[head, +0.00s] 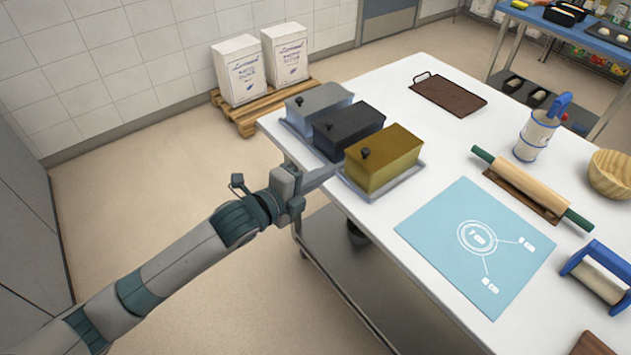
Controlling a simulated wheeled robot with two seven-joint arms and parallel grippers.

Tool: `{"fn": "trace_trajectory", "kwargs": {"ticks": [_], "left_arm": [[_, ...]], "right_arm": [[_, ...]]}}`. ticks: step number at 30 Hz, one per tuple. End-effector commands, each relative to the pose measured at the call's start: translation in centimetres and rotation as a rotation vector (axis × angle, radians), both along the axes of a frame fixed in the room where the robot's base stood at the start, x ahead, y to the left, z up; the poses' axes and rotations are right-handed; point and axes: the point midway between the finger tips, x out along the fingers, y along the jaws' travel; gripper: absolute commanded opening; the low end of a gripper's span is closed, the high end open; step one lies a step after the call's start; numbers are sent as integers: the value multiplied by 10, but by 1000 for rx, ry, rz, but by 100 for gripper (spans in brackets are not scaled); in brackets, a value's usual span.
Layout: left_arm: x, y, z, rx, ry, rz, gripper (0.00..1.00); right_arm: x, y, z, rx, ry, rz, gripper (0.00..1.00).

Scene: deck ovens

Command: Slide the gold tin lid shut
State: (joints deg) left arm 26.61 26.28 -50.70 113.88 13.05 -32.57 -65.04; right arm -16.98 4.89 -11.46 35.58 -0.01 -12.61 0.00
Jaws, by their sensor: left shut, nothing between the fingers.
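The gold tin (392,168) stands on a grey tray (408,184) near the left edge of the white table. Its gold lid (388,143) covers the top as far as I can see, with a small black knob at its left end. I cannot tell whether a small gap is left. My left gripper (326,174) is shut and empty, just left of the gold tin and in front of the dark tin, at the table's edge. I cannot tell whether it touches anything. My right gripper is not in view.
A dark tin (346,128) and a grey tin (318,100) stand in a row behind the gold one. A blue mat (440,225) lies to the right. A rolling pin (530,187) lies beyond it.

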Motion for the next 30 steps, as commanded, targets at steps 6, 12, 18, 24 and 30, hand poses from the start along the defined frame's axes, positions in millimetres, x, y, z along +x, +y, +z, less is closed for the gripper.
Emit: {"fn": "trace_trajectory", "kwargs": {"ticks": [6,12,18,24,30], "left_arm": [[-15,15,4,1,-1,0,0],[-19,18,6,-1,1,0,0],[-18,18,6,-1,1,0,0],[-18,18,6,-1,1,-1,0],[-12,22,-6,-12,28,22,0]], "right_arm": [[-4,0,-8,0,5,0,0],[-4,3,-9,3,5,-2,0],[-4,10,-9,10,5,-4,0],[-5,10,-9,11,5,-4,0],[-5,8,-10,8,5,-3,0]]}}
